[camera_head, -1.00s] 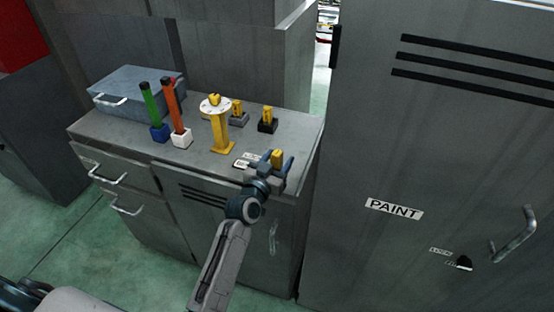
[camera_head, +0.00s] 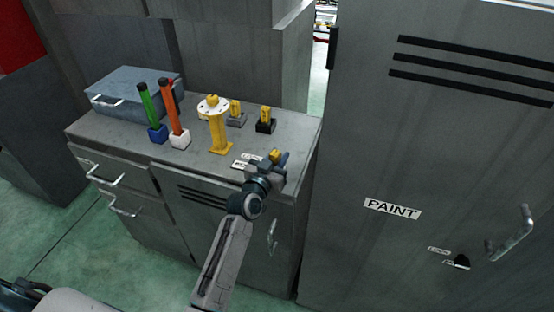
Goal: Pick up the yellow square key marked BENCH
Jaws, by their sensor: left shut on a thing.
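A small yellow key (camera_head: 275,155) stands at the front right of the grey cabinet top. My left gripper (camera_head: 275,162) is shut on it, and the fingers and wrist hide its lower part. I cannot read any marking on this key. Two other yellow keys stand behind it: one in a black holder (camera_head: 265,115) and one in a grey holder (camera_head: 235,108). White labels (camera_head: 247,161) lie on the cabinet top just left of the gripper; their print is too small to read. My right gripper is not in view.
A yellow stand with a round white disc (camera_head: 216,125) is left of the gripper. Green and orange sticks (camera_head: 169,105) stand in blue and white holders. A grey-blue box (camera_head: 135,90) is at the back left. A tall PAINT cabinet (camera_head: 420,160) rises close on the right.

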